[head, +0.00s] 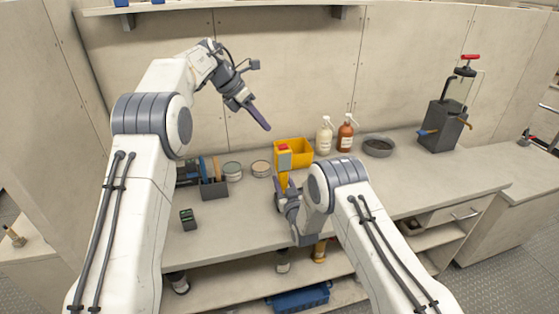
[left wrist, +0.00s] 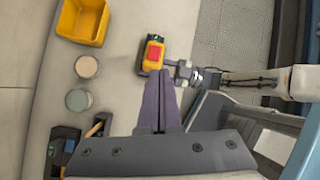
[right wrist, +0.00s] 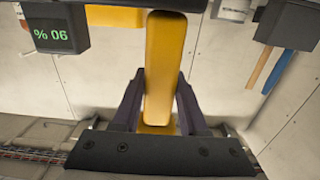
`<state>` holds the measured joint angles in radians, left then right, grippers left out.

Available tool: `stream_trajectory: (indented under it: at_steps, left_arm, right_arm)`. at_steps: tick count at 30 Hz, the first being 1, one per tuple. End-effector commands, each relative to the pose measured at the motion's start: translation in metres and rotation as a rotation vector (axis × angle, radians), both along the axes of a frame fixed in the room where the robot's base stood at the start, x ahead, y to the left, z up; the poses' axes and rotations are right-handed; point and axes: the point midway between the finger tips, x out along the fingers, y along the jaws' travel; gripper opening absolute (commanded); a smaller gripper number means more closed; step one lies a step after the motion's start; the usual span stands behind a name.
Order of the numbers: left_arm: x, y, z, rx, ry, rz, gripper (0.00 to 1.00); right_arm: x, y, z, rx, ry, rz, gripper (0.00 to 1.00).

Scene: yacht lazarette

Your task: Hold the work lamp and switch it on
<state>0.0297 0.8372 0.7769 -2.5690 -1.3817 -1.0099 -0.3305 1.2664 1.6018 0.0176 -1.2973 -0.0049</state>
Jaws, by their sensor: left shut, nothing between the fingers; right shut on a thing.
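The work lamp (head: 284,160) is yellow with a grey face and a red button on its top end. My right gripper (head: 283,196) is shut on its yellow body, and the lamp stands upright in it. In the right wrist view the yellow body (right wrist: 163,70) sits between the two fingers. My left gripper (head: 265,124) is shut and empty, higher up and a little left of the lamp. In the left wrist view the closed fingertips (left wrist: 159,125) point toward the lamp's red button (left wrist: 154,52), with a visible gap. I cannot tell whether the lamp is lit.
A yellow bin (head: 300,149), two bottles, a dark bowl (head: 378,147) and a grey pump unit (head: 440,125) stand along the back of the bench. Two round tins and a tool holder (head: 214,188) stand left of the lamp. A small dark box (head: 188,219) with a green display sits in front.

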Motion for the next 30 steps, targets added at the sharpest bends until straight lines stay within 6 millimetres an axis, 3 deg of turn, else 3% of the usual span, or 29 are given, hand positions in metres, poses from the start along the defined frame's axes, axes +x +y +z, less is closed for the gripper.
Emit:
stream_trajectory:
  at_steps: [9, 18, 24, 30]
  left_arm:
    - [-0.019, 0.007, -0.031, -0.411, 0.665, 0.617, 0.00]
    - [-0.021, 0.029, -0.036, -0.759, 1.471, 1.141, 0.00]
    - [-0.016, 0.051, -0.034, -0.904, 1.958, 1.332, 0.00]
    - [-0.013, 0.065, -0.033, -0.958, 2.223, 1.393, 0.00]
  right_arm:
    - [0.000, 0.000, 0.000, 0.000, 0.000, -0.001, 0.00]
    - [0.000, 0.000, 0.000, 0.000, 0.000, -0.001, 0.00]
    - [0.000, 0.000, 0.000, 0.000, 0.000, -0.001, 0.00]
    - [0.000, 0.000, 0.000, 0.000, -0.001, 0.000, 0.00]
